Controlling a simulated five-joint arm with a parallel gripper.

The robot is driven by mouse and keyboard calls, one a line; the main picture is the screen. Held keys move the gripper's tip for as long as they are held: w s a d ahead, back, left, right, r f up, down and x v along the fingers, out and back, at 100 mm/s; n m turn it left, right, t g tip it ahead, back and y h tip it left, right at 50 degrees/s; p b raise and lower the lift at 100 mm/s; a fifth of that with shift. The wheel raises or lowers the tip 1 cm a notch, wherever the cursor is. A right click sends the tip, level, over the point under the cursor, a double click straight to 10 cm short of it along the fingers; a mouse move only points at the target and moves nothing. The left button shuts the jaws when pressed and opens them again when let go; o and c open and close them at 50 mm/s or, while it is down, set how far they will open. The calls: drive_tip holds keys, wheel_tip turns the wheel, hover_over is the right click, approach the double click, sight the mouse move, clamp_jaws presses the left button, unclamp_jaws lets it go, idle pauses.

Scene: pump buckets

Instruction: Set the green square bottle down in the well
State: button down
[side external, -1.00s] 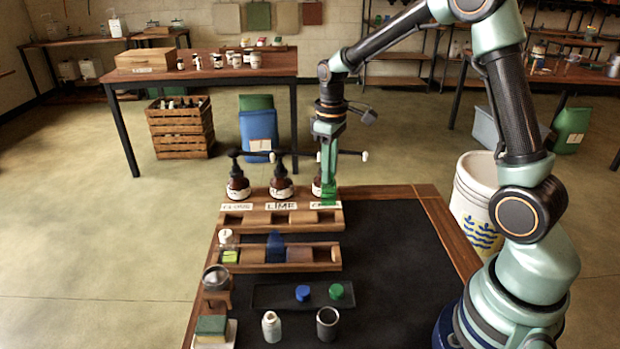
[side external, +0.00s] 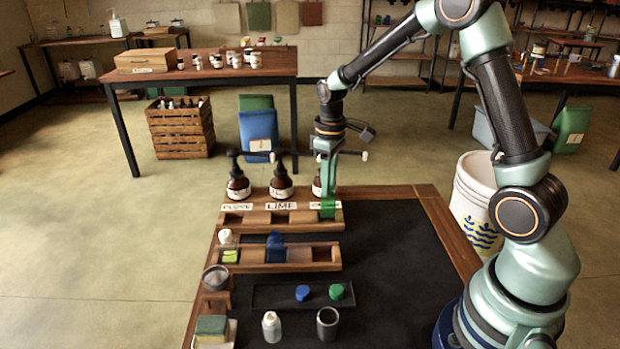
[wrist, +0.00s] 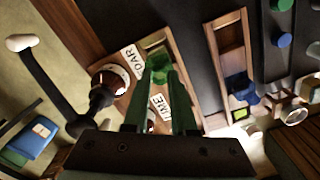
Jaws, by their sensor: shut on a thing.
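The green square bottle (side external: 328,209) is between the fingers of my gripper (side external: 328,192), at the right-hand well of the wooden pump rack (side external: 237,226). In the wrist view the bottle (wrist: 158,66) is at the fingertips, over the well by the label ending in "DAR". My gripper (wrist: 160,88) is shut on it. The bottle is low at the rack; whether its base touches the well floor is hidden. The clove and lime wells to the left look empty.
Dark pump bottles (side external: 238,184) with long spouts stand behind the wells, the right one close beside my gripper. A second wooden rack (side external: 308,256) with a blue bottle (side external: 275,248) stands in front. The black mat to the right is clear.

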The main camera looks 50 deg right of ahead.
drive_tip(key=shift+f, duration=0.3)
idle(0.4)
drive_tip(key=shift+f, duration=0.35)
drive_tip(key=shift+f, duration=0.55)
idle(0.6)
drive_tip(key=c, duration=0.6)
unclamp_jaws()
drive_tip(key=shift+c, duration=0.2)
drive_tip(key=shift+r, duration=3.5)
